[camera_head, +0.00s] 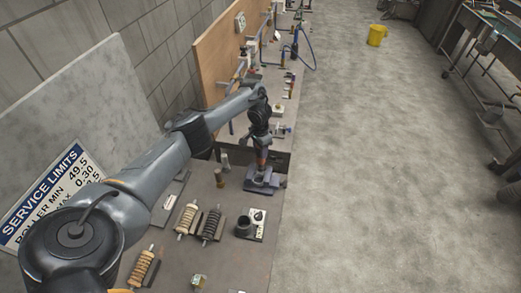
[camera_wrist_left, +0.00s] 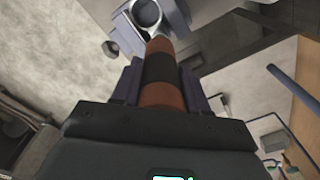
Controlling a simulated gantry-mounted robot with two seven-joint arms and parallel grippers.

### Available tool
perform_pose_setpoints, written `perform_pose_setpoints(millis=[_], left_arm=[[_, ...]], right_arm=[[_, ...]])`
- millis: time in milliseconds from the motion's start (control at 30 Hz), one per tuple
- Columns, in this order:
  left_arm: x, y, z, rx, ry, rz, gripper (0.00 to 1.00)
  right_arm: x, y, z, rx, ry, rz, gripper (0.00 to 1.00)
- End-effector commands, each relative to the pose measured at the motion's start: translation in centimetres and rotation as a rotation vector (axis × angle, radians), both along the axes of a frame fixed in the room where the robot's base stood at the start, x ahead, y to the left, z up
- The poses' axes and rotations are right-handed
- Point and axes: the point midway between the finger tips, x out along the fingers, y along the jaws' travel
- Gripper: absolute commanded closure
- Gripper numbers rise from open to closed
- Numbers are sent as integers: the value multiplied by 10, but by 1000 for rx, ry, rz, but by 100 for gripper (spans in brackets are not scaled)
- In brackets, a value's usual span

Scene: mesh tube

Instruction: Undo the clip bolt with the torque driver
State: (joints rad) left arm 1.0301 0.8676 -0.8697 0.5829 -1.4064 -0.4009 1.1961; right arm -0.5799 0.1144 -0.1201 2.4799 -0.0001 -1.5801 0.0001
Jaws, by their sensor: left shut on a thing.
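My left gripper (camera_head: 263,148) points down over the bench and is shut on the torque driver. In the left wrist view, the fingers (camera_wrist_left: 161,85) lie on both sides of the driver's orange-brown and black banded handle (camera_wrist_left: 158,68). The driver's orange part also shows just below the gripper in the head view (camera_head: 262,157). Below it is a blue-grey block (camera_head: 262,181). In the wrist view a grey ring (camera_wrist_left: 146,12) shows beyond the driver's end; whether they touch, I cannot tell. I cannot make out the clip bolt. My right gripper is not in view.
Light and dark ribbed rollers (camera_head: 187,219) lie on the bench left of the block. A small plate with a round socket (camera_head: 251,224) lies in front of it. A dark cylinder (camera_head: 219,178) stands left. Wall fittings and blue hose (camera_head: 303,48) are farther back.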

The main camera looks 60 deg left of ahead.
Motion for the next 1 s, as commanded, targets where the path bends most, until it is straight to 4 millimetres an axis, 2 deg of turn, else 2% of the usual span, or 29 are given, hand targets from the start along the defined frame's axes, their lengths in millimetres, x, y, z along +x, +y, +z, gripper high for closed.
perform_pose_setpoints(millis=[1000], left_arm=[[0, 0, -6, 1, -2, 1, 93]], right_arm=[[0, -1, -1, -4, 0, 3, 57]])
